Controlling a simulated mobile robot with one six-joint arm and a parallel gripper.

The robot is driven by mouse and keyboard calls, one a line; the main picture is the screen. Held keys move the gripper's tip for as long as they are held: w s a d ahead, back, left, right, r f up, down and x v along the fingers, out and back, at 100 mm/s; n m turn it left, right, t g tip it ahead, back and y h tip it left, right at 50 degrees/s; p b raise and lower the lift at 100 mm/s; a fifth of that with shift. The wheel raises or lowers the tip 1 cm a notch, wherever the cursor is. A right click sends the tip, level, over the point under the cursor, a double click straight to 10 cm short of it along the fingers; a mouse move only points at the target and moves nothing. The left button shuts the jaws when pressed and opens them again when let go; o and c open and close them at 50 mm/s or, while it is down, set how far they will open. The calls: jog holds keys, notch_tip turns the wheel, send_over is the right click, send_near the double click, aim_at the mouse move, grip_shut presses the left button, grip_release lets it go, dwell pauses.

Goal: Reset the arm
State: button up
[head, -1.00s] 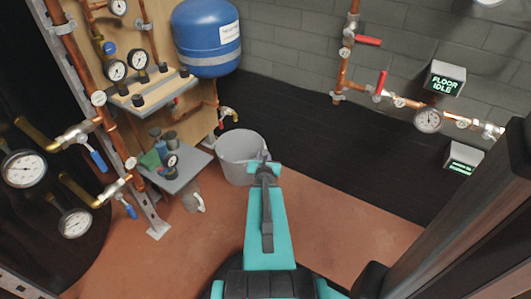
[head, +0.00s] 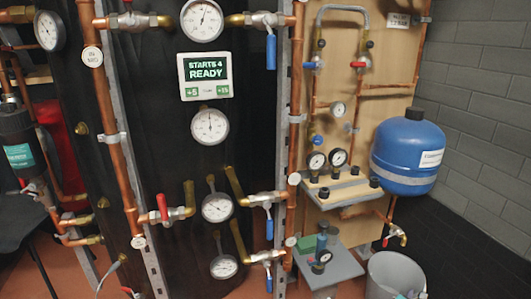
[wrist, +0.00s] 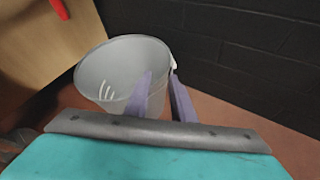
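My gripper (wrist: 161,78) shows in the wrist view as two purple-grey fingers with a gap between them and nothing held. They point toward a grey bucket (wrist: 95,75) and overlap its right side in the picture; I cannot tell whether they touch it. In the head view the bucket (head: 380,268) stands at the bottom right, cut off by the frame edge. A small part at its lower right may be the tip of my arm; most of my arm is out of that view.
A panel with copper pipes, gauges (head: 209,126) and valves fills the middle. A blue tank (head: 408,145) hangs above the bucket. A small grey shelf (head: 335,268) with small items stands left of the bucket. A display (head: 206,75) reads "STARTS 4 READY".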

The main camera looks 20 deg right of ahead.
jog(key=w+a+m+g+y+p, duration=0.3)
jog(key=a+m+p, duration=0.45)
jog(key=a, duration=0.95)
jog(key=w+a+m+g+y+p, duration=0.15)
jog(key=a+m+y+p, duration=0.35)
jog(key=a+p, duration=0.8)
jog(key=s+a+r+m+g+y+p, duration=0.1)
jog(key=s+a+r+m+g+p, duration=0.1)
jog(key=s+a, duration=0.4)
jog(key=s+a+r+m+g+y+p, duration=0.1)
jog(key=s+a+r+m+g+p, duration=0.2)
jog(key=a, duration=0.9)
jog(key=s+a+r+m+g+p, duration=0.3)
jog(key=s+a+r+m+p, duration=0.1)
jog(key=s+a+r+p, duration=0.3)
jog(key=shift+s+a+r+m+y+p, duration=0.25)
jog(key=shift+s+a+m+y+p, duration=0.15)
jog(key=shift+s+a, duration=0.55)
jog(key=shift+w, duration=0.15)
